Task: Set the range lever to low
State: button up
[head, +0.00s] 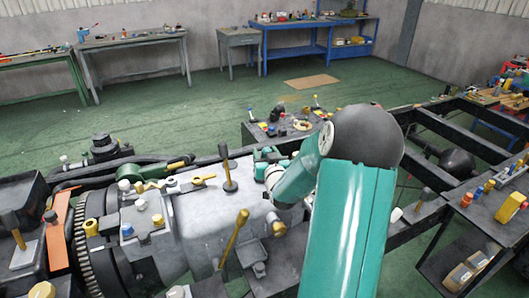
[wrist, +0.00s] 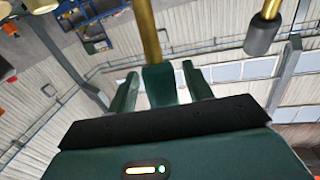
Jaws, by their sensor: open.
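Several levers stand on the grey gearbox (head: 205,212) in the head view. One is a yellow lever (head: 235,236) leaning to the right, and one is a dark-topped lever (head: 227,168) behind it. No label shows which is the range lever. I cannot tell whether the fingers touch the rod. A second brass rod with a grey end (wrist: 262,35) is to the right, outside the fingers.
Small knobs and fittings crowd the gearbox. Dark chassis rails (head: 462,132) run to the right, and a low parts table (head: 262,134) stands behind. A side table (head: 500,205) with parts is at the right.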

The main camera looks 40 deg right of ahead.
jog(key=shift+w+d, duration=0.2)
jog(key=shift+w, duration=0.35)
jog(key=shift+c, duration=0.2)
grip_shut()
